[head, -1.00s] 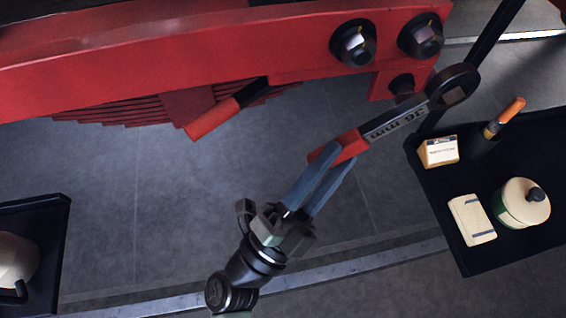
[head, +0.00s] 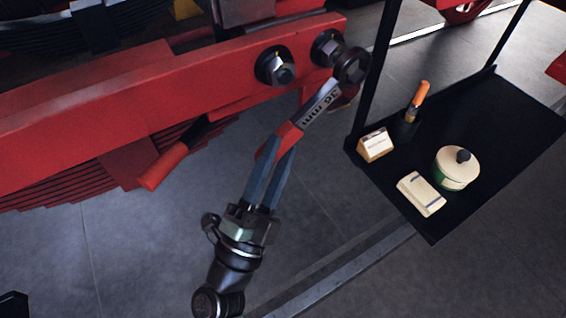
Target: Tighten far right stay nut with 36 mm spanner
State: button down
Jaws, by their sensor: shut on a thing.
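My gripper (head: 282,142) is shut on the red handle of the spanner (head: 322,104). The spanner's shank reads 36 mm and slants up to the right. Its dark ring end (head: 351,67) is just right of and below the far right stay nut (head: 327,48), slightly overlapping its dark collar in the picture. The ring does not surround this nut; whether it touches is unclear. A second nut (head: 275,66) sits to the left on the same red beam (head: 150,105). The beam's lower right part is partly hidden behind the spanner.
A black shelf (head: 490,130) at right holds a small card block (head: 376,145), a cup with an orange-handled tool (head: 418,105), a cream box (head: 421,194) and a lidded pot (head: 456,167). A dark post stands right of the ring. A red-gripped lever (head: 163,167) juts out below the beam.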

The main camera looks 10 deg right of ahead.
jog(key=shift+w+a+r+b, duration=0.15)
jog(key=shift+w+a, duration=0.1)
jog(key=shift+w, duration=0.4)
jog(key=shift+w+a+b, duration=0.15)
jog(key=shift+w+a, duration=0.05)
jog(key=shift+w, duration=0.45)
dwell(0.6)
jog(key=shift+w+a, duration=0.15)
jog(key=shift+w, duration=0.35)
dwell(0.4)
jog(key=a+r+m+g+p, duration=0.1)
jog(key=r+p, duration=0.1)
jog(key=p, duration=0.2)
jog(key=shift+a+p, duration=0.1)
jog(key=shift+p, duration=0.3)
jog(key=shift+f+g, duration=0.1)
jog(key=shift+g, duration=0.2)
jog(key=shift+s, duration=0.2)
